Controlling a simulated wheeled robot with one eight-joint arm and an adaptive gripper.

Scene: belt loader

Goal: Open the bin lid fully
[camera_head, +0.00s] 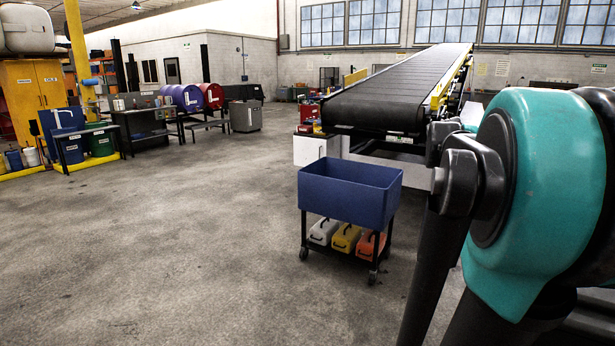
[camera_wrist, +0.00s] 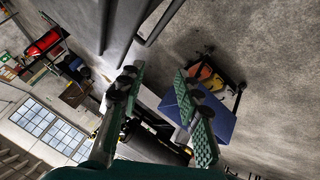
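Several bins show at the far left of the camera_head view. A blue bin (camera_head: 71,150) and a green bin (camera_head: 102,144) stand below a bench, small and far off. A grey box-like bin (camera_head: 245,116) stands further back, in the middle left. I cannot tell which bin is meant, and no lid's position can be made out. My gripper (camera_wrist: 156,74) shows in the camera_wrist view with its two green-padded fingers spread and nothing between them. It is far from these bins. The gripper is outside the camera_head view.
A cart with a blue tub (camera_head: 350,195) stands close by, with colored cases on its lower shelf; the tub also shows in the wrist view (camera_wrist: 215,121). A conveyor belt (camera_head: 400,92) rises behind it. The concrete floor (camera_head: 180,230) at left is clear.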

